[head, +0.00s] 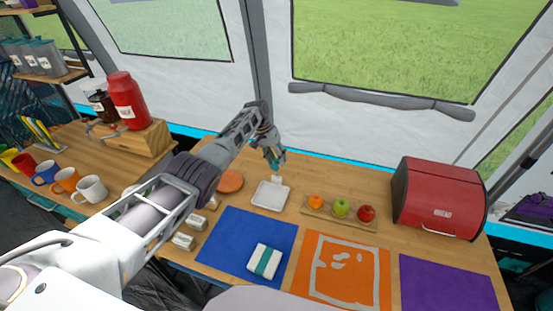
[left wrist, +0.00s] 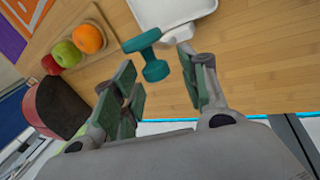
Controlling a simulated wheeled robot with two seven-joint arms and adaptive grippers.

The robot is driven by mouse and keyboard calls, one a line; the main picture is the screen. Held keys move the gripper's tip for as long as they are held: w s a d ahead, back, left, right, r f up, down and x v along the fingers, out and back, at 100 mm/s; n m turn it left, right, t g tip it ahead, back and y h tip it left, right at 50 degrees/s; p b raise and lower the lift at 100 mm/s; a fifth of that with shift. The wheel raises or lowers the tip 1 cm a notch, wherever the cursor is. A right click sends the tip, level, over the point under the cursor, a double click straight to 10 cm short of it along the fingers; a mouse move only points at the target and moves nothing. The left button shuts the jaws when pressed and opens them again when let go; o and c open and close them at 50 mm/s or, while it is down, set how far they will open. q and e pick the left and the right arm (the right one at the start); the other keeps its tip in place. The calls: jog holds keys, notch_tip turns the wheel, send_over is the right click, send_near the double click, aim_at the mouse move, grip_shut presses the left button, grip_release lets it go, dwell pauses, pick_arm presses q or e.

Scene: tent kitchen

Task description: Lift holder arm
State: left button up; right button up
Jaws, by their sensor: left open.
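A white square tray-like holder (head: 269,195) lies flat on the wooden table, with a small white block at its far edge. It also shows at the top of the left wrist view (left wrist: 172,10). A teal dumbbell-shaped piece (left wrist: 152,62), apparently the holder's arm, stands at that edge; whether it is joined to the block I cannot tell. My left gripper (head: 276,156) is just above and behind the holder. In the left wrist view its green-padded fingers (left wrist: 168,88) are spread apart, with the teal piece's near end at the gap between them. My right gripper is not in view.
A wooden board (head: 325,212) with an orange, a green apple and a red apple lies to the right. A red bread box (head: 438,197) stands beyond it. Blue (head: 225,245), orange and purple mats lie in front. An orange disc (head: 230,181) is left of the holder.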

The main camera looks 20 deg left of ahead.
pick_arm(q)
jog(key=v, duration=1.2)
jog(key=shift+f, duration=0.1)
dwell(0.5)
